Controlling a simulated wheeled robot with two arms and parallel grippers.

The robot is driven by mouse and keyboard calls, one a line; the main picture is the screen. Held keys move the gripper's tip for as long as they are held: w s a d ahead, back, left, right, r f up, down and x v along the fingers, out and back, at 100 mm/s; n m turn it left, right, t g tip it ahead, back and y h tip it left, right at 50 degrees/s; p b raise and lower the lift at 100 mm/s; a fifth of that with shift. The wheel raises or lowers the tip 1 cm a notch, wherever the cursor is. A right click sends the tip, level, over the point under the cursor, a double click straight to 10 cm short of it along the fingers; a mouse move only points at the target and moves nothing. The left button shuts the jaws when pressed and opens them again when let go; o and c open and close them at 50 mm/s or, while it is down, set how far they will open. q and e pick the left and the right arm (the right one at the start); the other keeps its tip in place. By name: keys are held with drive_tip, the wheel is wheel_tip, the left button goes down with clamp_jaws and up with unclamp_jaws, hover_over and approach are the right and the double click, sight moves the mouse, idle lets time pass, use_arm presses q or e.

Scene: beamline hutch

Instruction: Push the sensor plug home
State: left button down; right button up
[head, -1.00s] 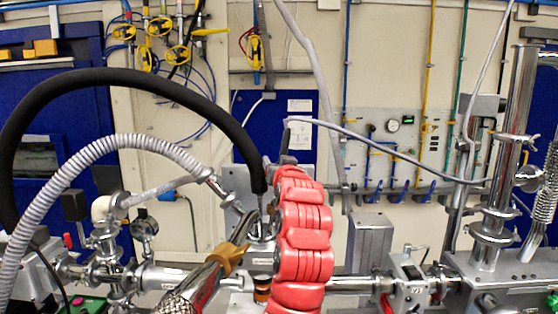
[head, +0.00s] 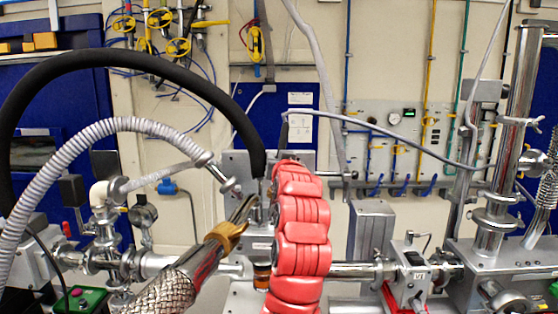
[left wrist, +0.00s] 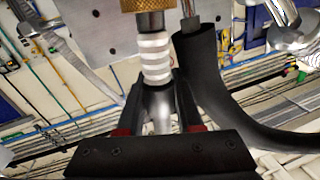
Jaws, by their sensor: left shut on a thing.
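The sensor plug (left wrist: 156,60), with a white ribbed section and a silvery body, shows in the left wrist view. My left gripper (left wrist: 158,92) is shut on its silvery body, with a black finger on each side. The plug lines up with a brass knurled collar (left wrist: 152,5) at the top edge. A short grey section lies between the white ribs and the collar; I cannot tell how deep it sits. In the head view the gripper is mostly hidden behind the red segmented arm, near the black hose's end. My right gripper is not in view.
A thick black hose (head: 110,77) ends close beside the plug; its end (left wrist: 195,50) almost touches the finger. A grey plate (left wrist: 100,25) lies beyond. A grey ribbed hose (head: 80,155) and a braided metal piece (head: 172,290) crowd the left. A thin grey cable (head: 400,137) runs right.

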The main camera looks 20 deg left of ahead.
use_arm(q)
drive_tip(key=c, duration=0.6)
unclamp_jaws()
drive_tip(key=b+v, duration=0.6)
drive_tip(key=v, duration=1.1)
drive_tip(key=shift+s+d+r, duration=0.1)
drive_tip(key=shift+s, duration=0.1)
